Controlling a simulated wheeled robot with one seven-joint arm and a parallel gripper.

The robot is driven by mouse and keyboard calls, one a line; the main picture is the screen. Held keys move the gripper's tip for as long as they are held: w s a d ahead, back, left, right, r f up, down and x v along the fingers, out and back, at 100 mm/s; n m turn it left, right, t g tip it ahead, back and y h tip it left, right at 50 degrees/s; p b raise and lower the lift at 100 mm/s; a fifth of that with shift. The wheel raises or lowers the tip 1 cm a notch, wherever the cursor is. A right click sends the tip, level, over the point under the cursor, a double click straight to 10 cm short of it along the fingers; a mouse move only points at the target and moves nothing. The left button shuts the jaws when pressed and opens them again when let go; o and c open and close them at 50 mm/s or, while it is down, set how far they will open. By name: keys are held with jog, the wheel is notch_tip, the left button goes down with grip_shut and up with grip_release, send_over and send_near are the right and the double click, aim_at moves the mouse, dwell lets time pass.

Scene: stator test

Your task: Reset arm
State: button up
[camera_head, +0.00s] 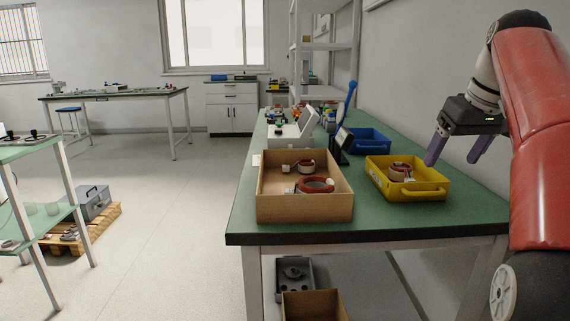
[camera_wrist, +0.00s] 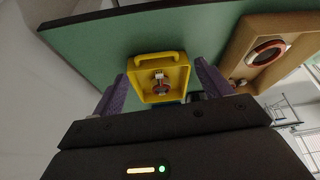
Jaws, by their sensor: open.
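My gripper (camera_head: 458,150) is open and empty, with purple fingers apart. It hangs in the air to the right of the yellow bin, above the green table. It also shows in the wrist view (camera_wrist: 158,88), where the yellow bin (camera_wrist: 180,63) appears between the fingers, well beyond them. My red arm (camera_head: 545,140) fills the right side of the head view.
A yellow bin (camera_head: 428,190) holding a stator (camera_head: 401,172) and a cardboard box (camera_head: 305,213) with two stators (camera_head: 316,185) stand on the green table (camera_head: 380,221). Behind them are a blue bin (camera_head: 372,148), a dark screen (camera_head: 341,146) and a white device (camera_head: 285,140).

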jog(key=s+a+f+m, duration=0.1)
jog(key=s+a+f, duration=0.8)
jog(key=a, duration=0.2)
jog(key=s+a+f, duration=0.2)
jog(key=s+f, duration=0.4)
jog(key=f, duration=0.3)
jog(key=s+a+f+t, duration=0.1)
jog(key=s+a+f, duration=0.1)
jog(key=s+f, duration=0.4)
notch_tip(320, 180, down, 3)
jog(key=shift+s+a+r+m+h, duration=0.1)
jog(key=shift+s+a+m+h, duration=0.2)
jog(key=shift+m, duration=0.1)
